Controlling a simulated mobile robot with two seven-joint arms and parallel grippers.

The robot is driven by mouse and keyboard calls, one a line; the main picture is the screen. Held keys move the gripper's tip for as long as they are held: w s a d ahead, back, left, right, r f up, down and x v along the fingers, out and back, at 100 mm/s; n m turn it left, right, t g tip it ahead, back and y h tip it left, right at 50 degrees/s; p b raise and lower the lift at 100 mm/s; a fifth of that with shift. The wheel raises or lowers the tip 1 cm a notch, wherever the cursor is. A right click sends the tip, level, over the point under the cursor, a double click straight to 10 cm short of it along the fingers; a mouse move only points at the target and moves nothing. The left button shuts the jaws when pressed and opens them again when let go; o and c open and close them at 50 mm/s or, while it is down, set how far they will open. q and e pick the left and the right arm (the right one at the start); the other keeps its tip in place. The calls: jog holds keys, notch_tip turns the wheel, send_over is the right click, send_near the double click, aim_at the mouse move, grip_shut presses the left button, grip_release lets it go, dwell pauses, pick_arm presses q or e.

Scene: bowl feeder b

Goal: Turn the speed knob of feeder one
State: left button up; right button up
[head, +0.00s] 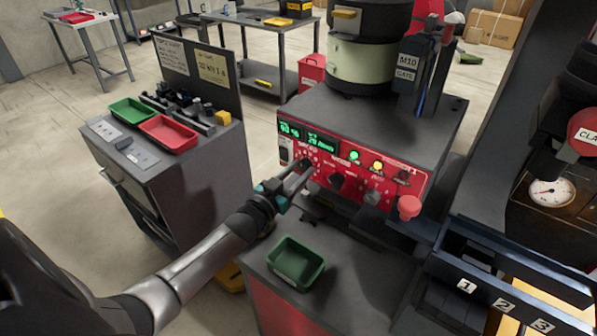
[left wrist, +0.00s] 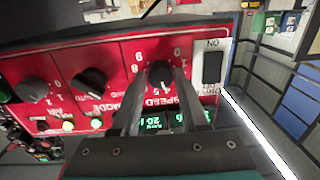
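The speed knob (left wrist: 160,75) is a round black dial on the red panel, above the printed word SPEED in the left wrist view. My left gripper (left wrist: 160,88) is at this knob, with one finger on each side of it and the fingertips close to its edge. I cannot tell whether the fingers touch the knob. In the head view my left gripper (head: 304,170) reaches to the left part of the feeder's red control panel (head: 345,190) and hides the knob. My right gripper is not in view.
Mode knob (left wrist: 88,82) and another knob (left wrist: 33,90) sit beside it, with a rocker switch (left wrist: 212,67) on the other side. A red mushroom button (head: 409,207) protrudes from the panel. A green tray (head: 296,263) stands below my left gripper.

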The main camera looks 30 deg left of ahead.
pick_arm(q)
grip_shut()
jog(key=shift+m, duration=1.2)
jog(key=shift+f+m, duration=0.1)
jog(key=shift+m, duration=1.6)
jog(key=shift+o, duration=2.3)
grip_release()
jog(key=s+p, duration=0.1)
jog(key=s, duration=1.4)
jog(key=shift+s+a+f+p, duration=0.15)
jog(key=shift+a+p, duration=0.15)
jog(key=shift+a, duration=0.05)
